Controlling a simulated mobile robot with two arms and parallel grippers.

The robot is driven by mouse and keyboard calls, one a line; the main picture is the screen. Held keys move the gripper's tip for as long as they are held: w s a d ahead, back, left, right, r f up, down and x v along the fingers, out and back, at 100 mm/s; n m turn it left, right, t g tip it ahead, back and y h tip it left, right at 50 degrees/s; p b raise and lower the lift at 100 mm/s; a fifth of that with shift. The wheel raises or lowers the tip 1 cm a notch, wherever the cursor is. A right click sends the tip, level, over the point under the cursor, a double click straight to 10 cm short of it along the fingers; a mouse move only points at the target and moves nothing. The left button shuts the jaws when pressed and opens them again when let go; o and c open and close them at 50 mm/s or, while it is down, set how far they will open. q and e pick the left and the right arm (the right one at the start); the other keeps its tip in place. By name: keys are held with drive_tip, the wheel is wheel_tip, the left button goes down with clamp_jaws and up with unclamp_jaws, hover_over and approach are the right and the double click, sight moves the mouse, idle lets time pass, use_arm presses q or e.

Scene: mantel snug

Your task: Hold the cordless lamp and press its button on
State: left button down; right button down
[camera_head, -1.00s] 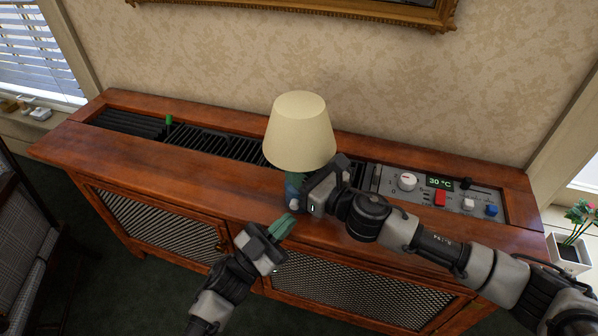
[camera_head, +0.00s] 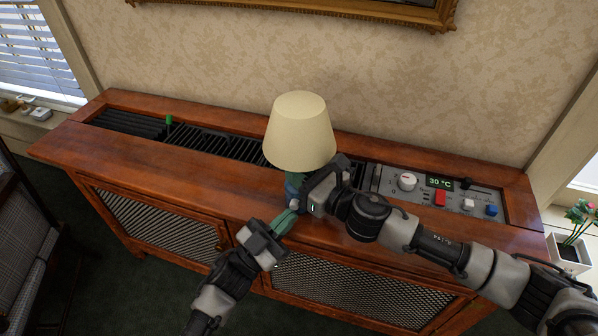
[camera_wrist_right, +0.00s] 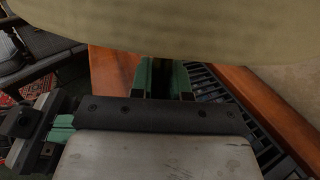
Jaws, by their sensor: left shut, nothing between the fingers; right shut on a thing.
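The cordless lamp has a cream shade (camera_head: 299,132) and a blue-green base (camera_head: 293,184), and stands upright at the front of the wooden cabinet top. My right gripper (camera_head: 300,186) is shut on the lamp's base from the right, under the shade. In the right wrist view the shade (camera_wrist_right: 190,30) hangs over the green fingers (camera_wrist_right: 163,78); the held part is hidden. My left gripper (camera_head: 287,219) is shut and empty, its fingertips close to the front of the lamp's base. I cannot tell whether they touch it. The lamp's button is not clearly visible.
The wooden cabinet (camera_head: 190,178) has a dark grille (camera_head: 225,145) and a control panel (camera_head: 440,195) with a dial, a red switch and a display. A potted plant (camera_head: 570,252) stands at the right. The cabinet top left of the lamp is clear.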

use_arm(q)
drive_tip(key=shift+w+d, duration=0.15)
drive_tip(key=shift+w, duration=0.35)
idle(0.3)
drive_tip(key=shift+s, duration=0.1)
drive_tip(key=shift+s+a, duration=0.25)
drive_tip(key=shift+s, duration=0.65)
drive_tip(key=shift+s+a, duration=0.25)
drive_tip(key=shift+s, duration=0.7)
drive_tip(key=shift+s+a, duration=0.2)
drive_tip(key=shift+s, duration=0.8)
drive_tip(key=shift+s+a, duration=0.25)
drive_tip(key=shift+s, duration=0.7)
use_arm(e)
drive_tip(key=c, duration=1)
unclamp_jaws()
